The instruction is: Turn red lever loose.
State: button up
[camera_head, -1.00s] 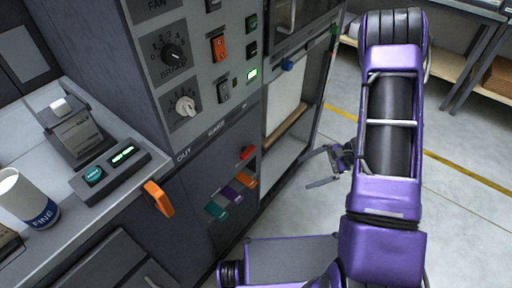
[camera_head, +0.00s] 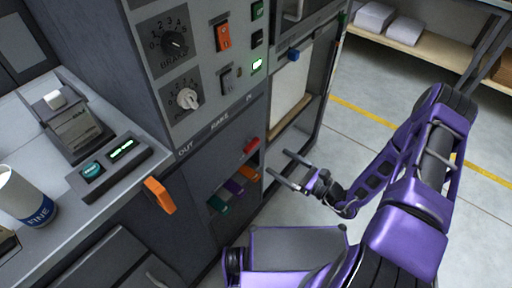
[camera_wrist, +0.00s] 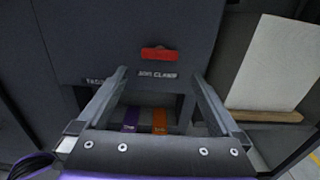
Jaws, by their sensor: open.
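The red lever (camera_head: 251,145) sticks out from the dark lower front of the machine, near its right edge. In the wrist view the red lever (camera_wrist: 159,53) lies crosswise above a label that seems to read "ARM CLAMP". My gripper (camera_head: 278,162) is open and empty, a little to the right of and below the lever in the head view. In the wrist view my gripper's two fingers (camera_wrist: 160,73) point toward the panel, with the lever between and beyond their tips. No contact shows.
Orange (camera_head: 248,174), purple (camera_head: 234,187) and teal (camera_head: 218,203) tabs sit in a recess below the lever. An orange handle (camera_head: 160,195) juts out at the left. A pale board (camera_head: 291,88) with a wooden edge stands right of the lever. Open floor lies further right.

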aim_at(254, 147)
jog(key=x, duration=1)
jog(key=shift+w+a, duration=0.2)
jog(key=c, duration=1.1)
jog(key=shift+o, duration=0.2)
